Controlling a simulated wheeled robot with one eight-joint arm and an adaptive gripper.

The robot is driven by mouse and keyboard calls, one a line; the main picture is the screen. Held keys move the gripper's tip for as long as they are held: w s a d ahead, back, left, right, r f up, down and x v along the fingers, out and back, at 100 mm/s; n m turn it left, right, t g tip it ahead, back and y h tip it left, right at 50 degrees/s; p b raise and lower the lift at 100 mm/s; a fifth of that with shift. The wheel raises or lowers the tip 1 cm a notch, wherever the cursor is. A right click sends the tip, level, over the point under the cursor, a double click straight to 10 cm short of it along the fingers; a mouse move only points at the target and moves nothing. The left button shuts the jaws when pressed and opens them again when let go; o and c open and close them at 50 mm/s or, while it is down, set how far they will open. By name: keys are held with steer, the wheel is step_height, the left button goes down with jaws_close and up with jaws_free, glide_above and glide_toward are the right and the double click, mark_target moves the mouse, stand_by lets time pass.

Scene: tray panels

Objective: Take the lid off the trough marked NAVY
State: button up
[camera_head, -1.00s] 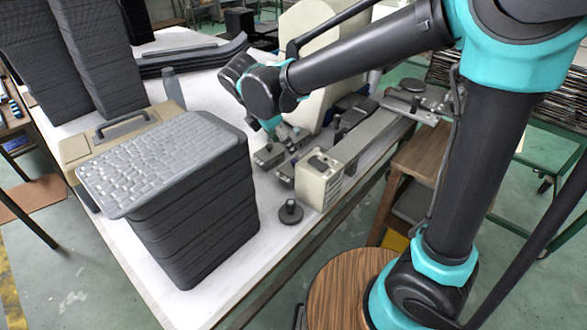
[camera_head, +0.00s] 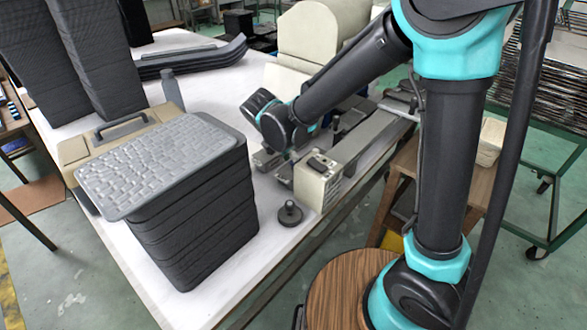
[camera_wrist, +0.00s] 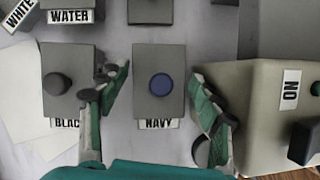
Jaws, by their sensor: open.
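In the wrist view the NAVY trough has a grey rectangular lid (camera_wrist: 159,57) with a round blue knob (camera_wrist: 161,85). Its white NAVY label (camera_wrist: 158,124) shows at the lower edge. My gripper (camera_wrist: 160,76) is open, with one finger on each side of this lid; nothing is between the fingers except the lid and knob in view below. I cannot tell the height of the fingertips over the lid. In the head view my wrist hides the gripper and most of the troughs.
Left of NAVY is a lidded trough (camera_wrist: 70,75) with a dark knob, its label partly hidden, reading BLAC. A WATER label (camera_wrist: 70,16) lies beyond. A beige block (camera_wrist: 255,105) stands close to the right finger. A stack of dark trays (camera_head: 195,225) stands left on the table.

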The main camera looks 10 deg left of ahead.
steer(key=c, duration=0.7)
steer(key=shift+r, duration=0.2)
